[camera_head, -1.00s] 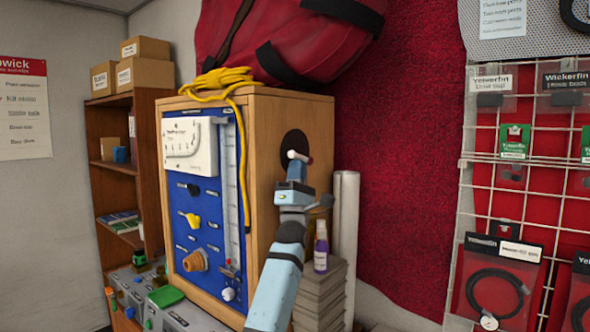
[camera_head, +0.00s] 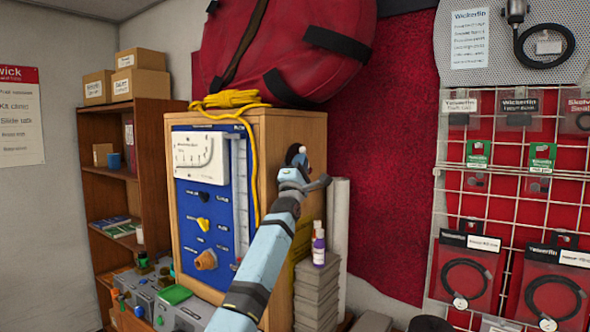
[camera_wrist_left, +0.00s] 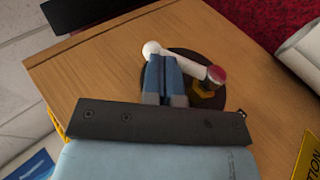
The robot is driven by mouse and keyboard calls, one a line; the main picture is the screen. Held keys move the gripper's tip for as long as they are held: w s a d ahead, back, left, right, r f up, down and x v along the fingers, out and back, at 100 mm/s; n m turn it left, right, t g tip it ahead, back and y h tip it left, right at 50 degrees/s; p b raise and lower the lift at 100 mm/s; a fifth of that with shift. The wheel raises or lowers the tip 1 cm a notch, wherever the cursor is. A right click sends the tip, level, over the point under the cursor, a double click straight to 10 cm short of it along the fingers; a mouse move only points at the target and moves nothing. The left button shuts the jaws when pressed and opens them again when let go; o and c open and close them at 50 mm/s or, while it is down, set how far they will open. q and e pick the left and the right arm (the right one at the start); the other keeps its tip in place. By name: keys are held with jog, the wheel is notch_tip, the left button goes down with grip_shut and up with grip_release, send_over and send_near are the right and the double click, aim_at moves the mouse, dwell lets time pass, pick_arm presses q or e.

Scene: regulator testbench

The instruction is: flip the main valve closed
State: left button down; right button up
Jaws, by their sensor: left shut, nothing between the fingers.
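The main valve shows best in the left wrist view as a white lever (camera_wrist_left: 190,68) with a red tip, set in a dark round recess (camera_wrist_left: 222,99) on the wooden cabinet's side. The lever lies slantwise, its white knob end at upper left and its red tip at lower right. My left gripper (camera_wrist_left: 164,62) is shut and empty, with its blue fingertips overlapping the lever near the white end; I cannot tell whether they touch. In the head view, my left gripper (camera_head: 297,163) covers most of the recess, and little of the lever shows. My right gripper is not in view.
The cabinet (camera_head: 290,128) carries a yellow rope (camera_head: 232,98) on top and a blue gauge panel (camera_head: 205,222) in front. A red bag (camera_head: 290,50) hangs above.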

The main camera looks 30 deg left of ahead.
pick_arm(q)
jog(key=shift+b+x, duration=0.7)
jog(key=shift+x, duration=0.5)
jog(key=shift+w+d, duration=0.15)
jog(key=shift+d, duration=0.05)
jog(key=shift+r, duration=0.25)
jog(key=shift+d+f, duration=0.1)
